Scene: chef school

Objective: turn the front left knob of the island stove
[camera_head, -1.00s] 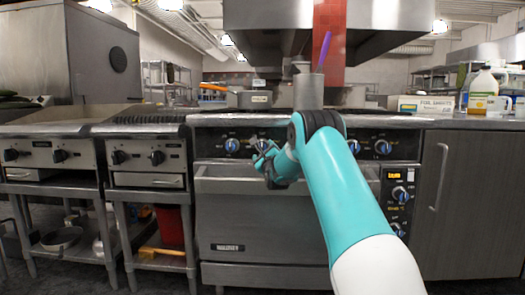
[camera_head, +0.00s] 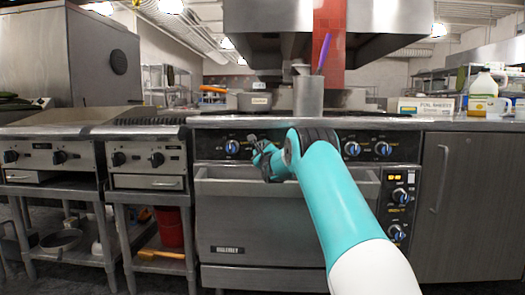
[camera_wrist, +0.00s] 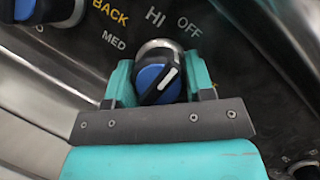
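In the wrist view a blue and black knob (camera_wrist: 158,81) with a white pointer line stands between the two teal fingers of my gripper (camera_wrist: 160,88). The pointer leans up and right, roughly toward the printed OFF. The fingers flank the knob closely; I cannot tell whether they press on it. In the head view my gripper (camera_head: 262,153) is at the stove's control panel, just right of the leftmost blue knob (camera_head: 232,147), and hides the knob behind it. The stove (camera_head: 230,225) has a steel front below the panel.
Another knob (camera_wrist: 48,8) shows at the wrist view's upper left, near the printed BACK. Two more knobs (camera_head: 352,149) (camera_head: 382,149) sit right of my arm. The oven handle ledge (camera_head: 225,185) juts out below the gripper. A steel pot (camera_head: 308,95) holding a purple-handled utensil stands above.

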